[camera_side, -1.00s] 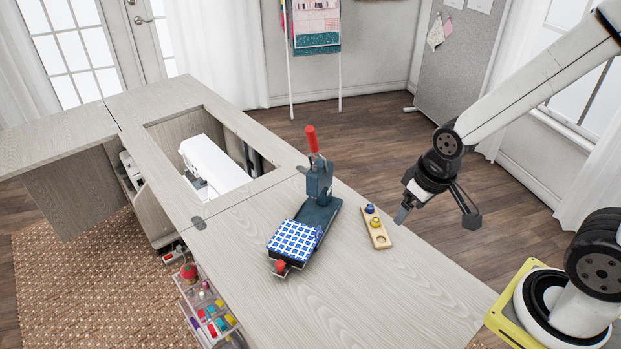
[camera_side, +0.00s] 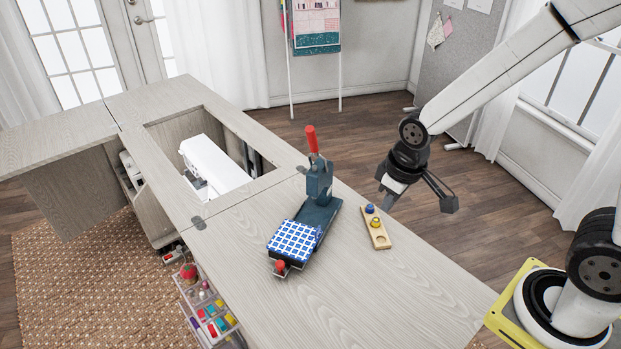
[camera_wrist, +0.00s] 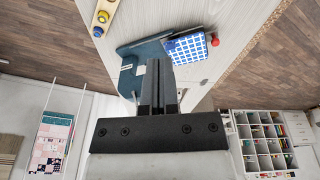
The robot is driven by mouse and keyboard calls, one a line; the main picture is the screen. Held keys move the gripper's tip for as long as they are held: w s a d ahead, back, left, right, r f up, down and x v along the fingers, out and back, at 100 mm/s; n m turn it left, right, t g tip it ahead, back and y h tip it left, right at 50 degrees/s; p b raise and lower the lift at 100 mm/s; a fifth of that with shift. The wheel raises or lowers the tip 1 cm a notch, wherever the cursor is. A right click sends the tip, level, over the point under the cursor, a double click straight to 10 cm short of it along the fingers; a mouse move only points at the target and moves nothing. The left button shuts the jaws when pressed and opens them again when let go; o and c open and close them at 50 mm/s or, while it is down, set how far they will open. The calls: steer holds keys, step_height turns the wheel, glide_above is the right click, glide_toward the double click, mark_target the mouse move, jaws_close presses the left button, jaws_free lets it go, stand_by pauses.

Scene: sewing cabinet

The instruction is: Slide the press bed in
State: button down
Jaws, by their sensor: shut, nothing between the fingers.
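A dark teal hand press (camera_side: 319,184) with a red lever stands on the cabinet top. Its bed carries blue-and-white checked cloth (camera_side: 293,240) and sticks out at the front left, clear of the press head. A red knob (camera_side: 280,265) is at the bed's front end. In the wrist view the checked cloth (camera_wrist: 186,48) and red knob (camera_wrist: 215,42) lie beyond my fingers. My gripper (camera_side: 388,207) is shut and empty, in the air to the right of the press and apart from it. It also shows in the wrist view (camera_wrist: 160,68).
A wooden holder (camera_side: 379,241) with a blue and a yellow piece lies right of the press, below my gripper. A white sewing machine (camera_side: 212,165) sits in the cabinet opening. The tabletop (camera_side: 340,290) in front of the press is clear.

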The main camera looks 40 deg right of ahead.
steer(key=w+a+f+n, duration=0.1)
steer(key=w+a+n, duration=0.4)
steer(key=w+a, duration=0.15)
steer(key=n+g+h, duration=0.2)
steer(key=n, duration=0.5)
glide_above(275, 274)
steer(key=a, duration=0.1)
step_height(275, 274, down, 5)
steer(key=a+f+n+h, duration=0.1)
steer(key=a+f+n, duration=0.2)
steer(key=a, duration=0.4)
steer(key=shift+a+f+n+h, duration=0.2)
steer(key=shift+f+n+h, duration=0.1)
steer(key=shift+f+n, duration=0.15)
steer(key=x, duration=0.9)
steer(key=shift+d+f, duration=0.15)
steer(key=shift+f, duration=0.2)
steer(key=d, duration=0.2)
steer(key=shift+d+f, duration=0.3)
steer(key=shift+d, duration=0.05)
steer(key=shift+d+f, duration=0.15)
steer(key=shift+d, duration=0.5)
